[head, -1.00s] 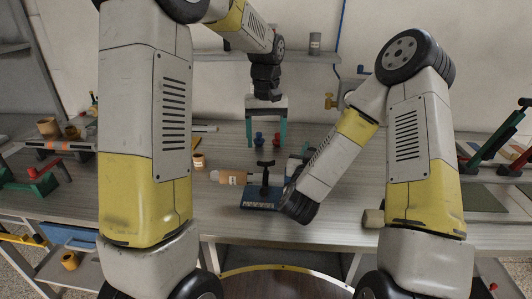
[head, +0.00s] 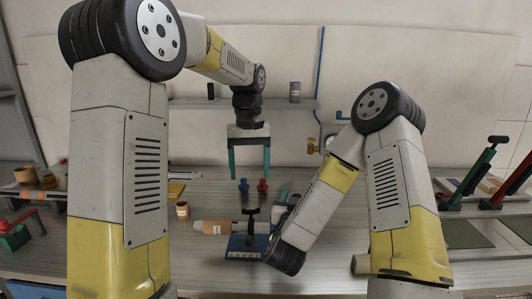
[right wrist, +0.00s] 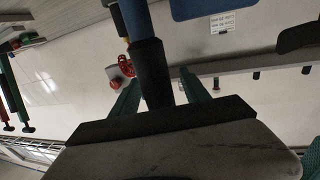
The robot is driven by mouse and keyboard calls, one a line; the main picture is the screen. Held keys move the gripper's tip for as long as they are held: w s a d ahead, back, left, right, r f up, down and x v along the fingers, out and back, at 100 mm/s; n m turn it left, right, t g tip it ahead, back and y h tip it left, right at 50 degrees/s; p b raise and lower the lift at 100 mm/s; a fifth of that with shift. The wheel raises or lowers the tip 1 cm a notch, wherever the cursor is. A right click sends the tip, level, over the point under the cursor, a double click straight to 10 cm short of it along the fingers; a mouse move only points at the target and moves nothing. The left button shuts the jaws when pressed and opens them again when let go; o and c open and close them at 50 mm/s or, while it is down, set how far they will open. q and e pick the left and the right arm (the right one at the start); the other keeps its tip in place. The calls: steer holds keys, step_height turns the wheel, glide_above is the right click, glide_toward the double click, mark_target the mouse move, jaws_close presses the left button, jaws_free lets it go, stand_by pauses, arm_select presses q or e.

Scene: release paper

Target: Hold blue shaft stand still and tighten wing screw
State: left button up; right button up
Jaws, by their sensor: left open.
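The blue shaft stand (head: 240,253) sits on the bench in the middle of the head view, its label facing me. A dark upright post with a black crossbar (head: 251,211), apparently the wing screw, rises from it. My left gripper (head: 249,176) is open and empty, pointing down beyond the stand. My right gripper is hidden behind my right forearm in the head view. In the right wrist view, the right gripper's (right wrist: 156,82) teal fingers stand apart on either side of a black cylinder (right wrist: 151,75) with a blue part above it; gaps show, and contact is unclear.
A small blue piece (head: 244,185) and a red piece (head: 263,185) stand below the left gripper. A bottle-like item (head: 212,227) lies left of the stand, near a small orange cup (head: 182,210). A tan cylinder (head: 361,264) lies to the right. A shelf runs behind.

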steer(key=shift+f, duration=0.15)
step_height(320, 180, up, 13)
steer(key=a+n+g+y, duration=0.1)
steer(key=a+n+y, duration=0.1)
steer(key=a+y, duration=0.15)
arm_select(q)
steer(key=s+a+r+m+t+h, duration=0.1)
steer(key=s+a+r+t, duration=0.15)
steer(key=s, duration=0.35)
steer(key=s+a+r+t+h, duration=0.1)
steer(key=s+a+r, duration=0.2)
steer(key=s, duration=0.3)
steer(key=s+a+f+m+t, duration=0.1)
steer(key=s+a+f+t, duration=0.1)
steer(key=s, duration=0.9)
steer(key=shift+s+t, duration=0.15)
steer(key=shift+t, duration=0.2)
arm_select(e)
steer(key=s+d+g, duration=0.3)
steer(key=s, duration=0.5)
steer(key=s+d+g+y, duration=0.1)
steer(key=s+d+g, duration=0.3)
steer(key=s, duration=0.5)
steer(key=s+d+n+g+y, duration=0.1)
steer(key=s+d+g, duration=0.2)
steer(key=s, duration=0.6)
steer(key=shift+d+r, duration=0.25)
steer(key=shift+r, duration=0.15)
